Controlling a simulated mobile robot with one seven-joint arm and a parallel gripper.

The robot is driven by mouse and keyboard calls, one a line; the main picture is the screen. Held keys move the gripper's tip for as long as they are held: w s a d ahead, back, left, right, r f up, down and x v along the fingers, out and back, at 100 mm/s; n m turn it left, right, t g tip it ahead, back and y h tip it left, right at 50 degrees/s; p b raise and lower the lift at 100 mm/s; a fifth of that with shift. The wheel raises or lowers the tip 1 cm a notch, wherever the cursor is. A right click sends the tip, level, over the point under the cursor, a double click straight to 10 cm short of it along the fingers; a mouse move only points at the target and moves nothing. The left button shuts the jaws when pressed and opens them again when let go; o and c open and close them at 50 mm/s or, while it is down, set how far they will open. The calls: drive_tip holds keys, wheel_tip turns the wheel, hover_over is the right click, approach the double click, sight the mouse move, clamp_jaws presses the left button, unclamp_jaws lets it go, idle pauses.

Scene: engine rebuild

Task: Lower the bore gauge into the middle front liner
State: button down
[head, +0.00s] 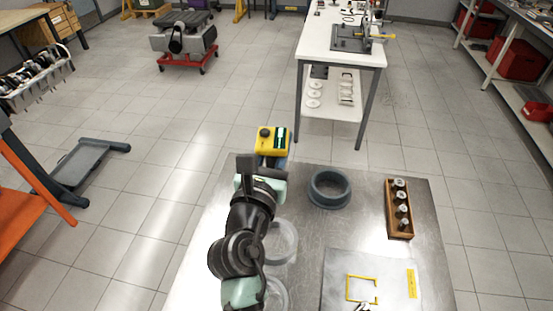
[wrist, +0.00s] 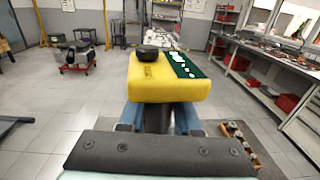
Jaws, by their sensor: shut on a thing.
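My gripper (head: 270,161) is shut on a yellow block-shaped device with a black knob and a dark green face, which I take for the bore gauge (head: 266,143). In the wrist view the gauge (wrist: 170,82) sits upright between the two bluish fingers of the gripper (wrist: 158,120). Any probe under it is hidden. The gripper is above the far left edge of the metal table. A pale ring (head: 289,242) and a second pale ring (head: 281,292) stand partly behind my arm. I cannot tell whether either is the middle front liner.
A dark grey ring (head: 316,200) stands on the metal table (head: 310,238), right of the gripper. A wooden tray (head: 390,221) of metal parts lies at the right. A grey mat (head: 335,268) with a yellow outline lies in front. A white bench (head: 313,40) stands beyond.

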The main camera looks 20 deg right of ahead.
wheel_tip(320, 180, up, 4)
drive_tip(key=shift+f+p, duration=0.2)
drive_tip(key=shift+p, duration=0.2)
drive_tip(key=shift+r+p, duration=1.3)
drive_tip(key=shift+p, duration=0.55)
